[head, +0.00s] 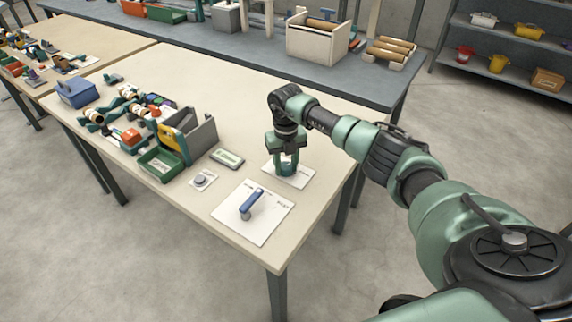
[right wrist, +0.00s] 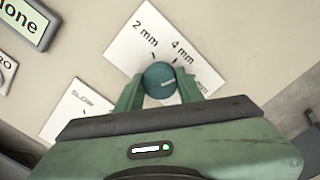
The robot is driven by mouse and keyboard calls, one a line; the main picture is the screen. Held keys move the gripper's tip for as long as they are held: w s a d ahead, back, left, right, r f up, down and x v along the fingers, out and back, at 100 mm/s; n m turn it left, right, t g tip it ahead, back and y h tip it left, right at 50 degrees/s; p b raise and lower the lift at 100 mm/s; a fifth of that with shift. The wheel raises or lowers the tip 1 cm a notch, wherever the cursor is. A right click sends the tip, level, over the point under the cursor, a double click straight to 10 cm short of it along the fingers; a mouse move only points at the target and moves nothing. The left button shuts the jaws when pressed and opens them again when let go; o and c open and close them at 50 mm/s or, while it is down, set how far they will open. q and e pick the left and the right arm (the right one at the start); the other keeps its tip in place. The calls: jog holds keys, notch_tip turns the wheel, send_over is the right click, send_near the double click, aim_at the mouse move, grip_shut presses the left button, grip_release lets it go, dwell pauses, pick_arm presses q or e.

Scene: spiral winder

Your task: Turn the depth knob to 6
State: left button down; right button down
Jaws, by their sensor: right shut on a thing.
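The depth knob (right wrist: 160,78) is a round teal knob on a white plate (right wrist: 125,45). The plate reads "2 mm" and "4 mm", with a third "mm" label partly covered by my right finger. My right gripper (head: 286,167) points down over this plate (head: 303,178) near the table's right edge. In the right wrist view its fingers stand on both sides of the knob, shut on it. The knob's pointer is too small to read surely. My left gripper is not in view.
A white plate (head: 272,222) with a blue lever (head: 251,204) lies in front of the knob plate. A small display (head: 227,158), a grey button (head: 201,180) and a green tray (head: 160,166) stand to the left. The table's right edge is close by.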

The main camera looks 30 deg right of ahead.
aim_at(286, 165)
jog(key=m+p, duration=0.1)
jog(key=m, duration=0.3)
jog(key=shift+r, duration=0.15)
jog(key=shift+m+p, duration=0.4)
jog(key=shift+m, duration=1.3)
jog(key=c, duration=0.9)
grip_release()
notch_tip(286, 165, up, 8)
jog(key=shift+f+b, duration=0.15)
jog(key=shift+b, duration=0.5)
